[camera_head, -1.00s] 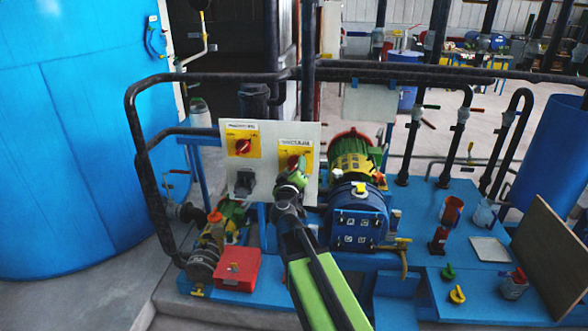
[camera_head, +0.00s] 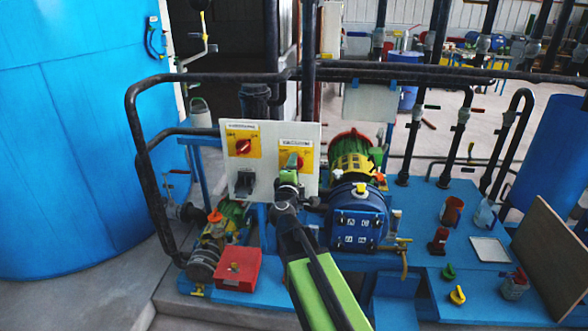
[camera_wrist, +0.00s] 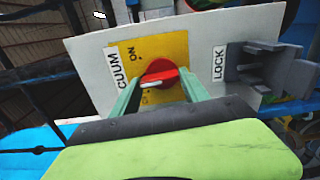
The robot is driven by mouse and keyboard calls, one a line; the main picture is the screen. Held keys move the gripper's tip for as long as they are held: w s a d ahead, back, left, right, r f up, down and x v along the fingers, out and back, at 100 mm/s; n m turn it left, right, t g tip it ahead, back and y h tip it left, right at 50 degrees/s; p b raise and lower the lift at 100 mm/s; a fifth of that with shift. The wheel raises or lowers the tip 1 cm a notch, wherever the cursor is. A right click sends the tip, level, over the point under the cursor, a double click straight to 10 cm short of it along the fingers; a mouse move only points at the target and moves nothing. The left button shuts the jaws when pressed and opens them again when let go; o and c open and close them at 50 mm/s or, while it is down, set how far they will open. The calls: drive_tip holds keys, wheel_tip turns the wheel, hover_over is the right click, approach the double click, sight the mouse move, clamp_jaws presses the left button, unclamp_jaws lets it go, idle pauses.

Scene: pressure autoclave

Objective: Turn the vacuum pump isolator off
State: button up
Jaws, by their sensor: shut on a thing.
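The vacuum isolator is a red rotary knob (camera_wrist: 158,73) on a yellow plate (camera_wrist: 182,48), fixed to a light grey panel (camera_wrist: 95,50). In the wrist view the plate reads ON, with a partly hidden marking below the knob, and a label reads VACUUM. A short white mark shows on the knob. My gripper (camera_wrist: 160,78) is shut on the knob, one green finger on each side. In the head view my gripper (camera_head: 291,170) reaches the panel's right-hand isolator and covers much of it.
A second red knob (camera_head: 243,147) on a yellow plate sits left on the same panel. A grey lock bracket (camera_wrist: 262,68) projects beside the label LOCK. Black pipe rails (camera_head: 210,77) pass above and left of the panel. A blue pump unit (camera_head: 357,215) stands close at right.

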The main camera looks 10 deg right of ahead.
drive_tip(key=shift+a+f+n, duration=0.1)
drive_tip(key=shift+a+n, duration=0.05)
drive_tip(key=shift+n, duration=4.05)
drive_tip(key=o, duration=1.4)
